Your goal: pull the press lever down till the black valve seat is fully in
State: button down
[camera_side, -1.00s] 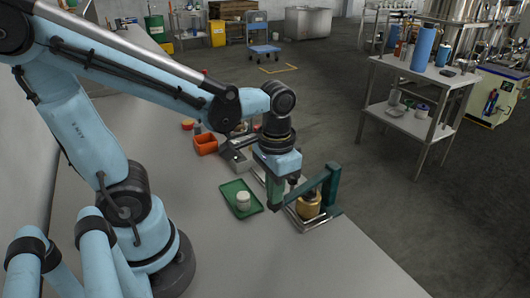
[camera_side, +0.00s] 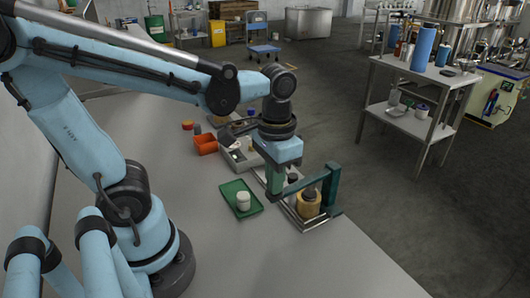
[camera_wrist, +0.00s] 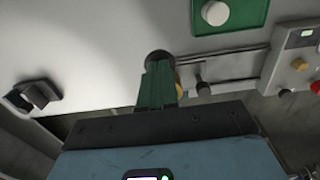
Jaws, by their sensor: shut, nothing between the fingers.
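How deep the seat sits is too small to tell. My gripper (camera_side: 274,190) is shut and empty, pointing down by the lever's free left end. Whether it touches the lever is unclear. In the wrist view my green fingers (camera_wrist: 157,84) are together, with a dark round end beyond them.
A green tray (camera_side: 229,190) with a white round part (camera_side: 243,200) lies left of the press. An orange bin (camera_side: 205,144) and a grey box with buttons (camera_side: 240,156) stand behind. The bench front is clear.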

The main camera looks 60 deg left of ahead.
jog(key=shift+r, duration=1.15)
notch_tip(320, 180, up, 8)
jog(key=shift+f, duration=0.2)
dwell(0.4)
jog(key=w+a+f+t, duration=0.2)
jog(key=w+f+t, duration=0.1)
jog(key=f+t, duration=0.4)
jog(key=shift+f, duration=0.3)
